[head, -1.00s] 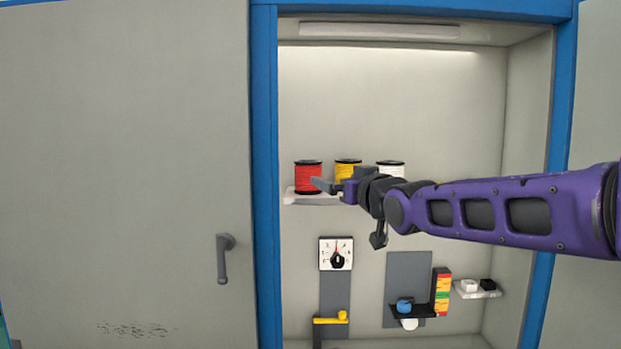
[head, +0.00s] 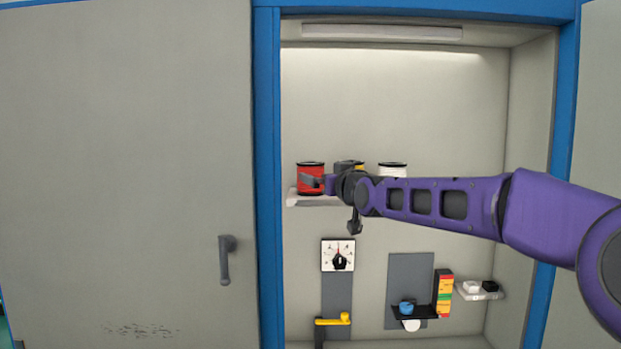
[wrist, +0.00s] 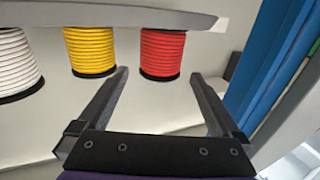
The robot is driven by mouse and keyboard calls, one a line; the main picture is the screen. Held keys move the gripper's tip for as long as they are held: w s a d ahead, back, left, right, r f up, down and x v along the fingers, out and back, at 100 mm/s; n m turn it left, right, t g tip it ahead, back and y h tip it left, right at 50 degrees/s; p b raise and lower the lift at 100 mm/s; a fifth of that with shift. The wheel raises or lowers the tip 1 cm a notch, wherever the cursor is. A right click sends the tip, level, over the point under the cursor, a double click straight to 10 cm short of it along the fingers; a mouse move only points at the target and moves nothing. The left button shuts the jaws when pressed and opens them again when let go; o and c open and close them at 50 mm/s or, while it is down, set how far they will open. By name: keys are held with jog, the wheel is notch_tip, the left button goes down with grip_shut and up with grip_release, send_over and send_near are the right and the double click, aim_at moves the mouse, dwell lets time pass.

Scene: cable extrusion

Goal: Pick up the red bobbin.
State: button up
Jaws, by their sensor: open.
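The red bobbin (head: 309,171), a spool with black end discs, stands upright at the left end of a white shelf (head: 297,201) in the cabinet. In the wrist view, which looks upside down, the red bobbin (wrist: 162,53) is ahead of and between the two fingers. My gripper (head: 312,182) is open and empty. In the head view its fingers overlap the front of the red bobbin. In the wrist view the fingertips come close to its near end, and I see no contact.
A yellow bobbin (wrist: 90,50) stands beside the red one, partly behind my arm in the head view. A white bobbin (head: 393,170) is farther right. Below are a dial (head: 338,255), a yellow lever (head: 332,321) and a blue knob (head: 406,306). The cabinet's blue frame (head: 268,150) is left.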

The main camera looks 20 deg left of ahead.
aim_at(311, 174)
jog(key=x, duration=0.3)
jog(key=shift+p, duration=0.3)
jog(key=shift+f+p+x, duration=0.15)
jog(key=shift+p+x, duration=0.25)
jog(key=shift+x, duration=0.95)
jog(key=shift+f+p+x, duration=0.15)
jog(key=shift+p+x, duration=0.25)
jog(key=shift+x, duration=0.95)
jog(key=c, duration=1.2)
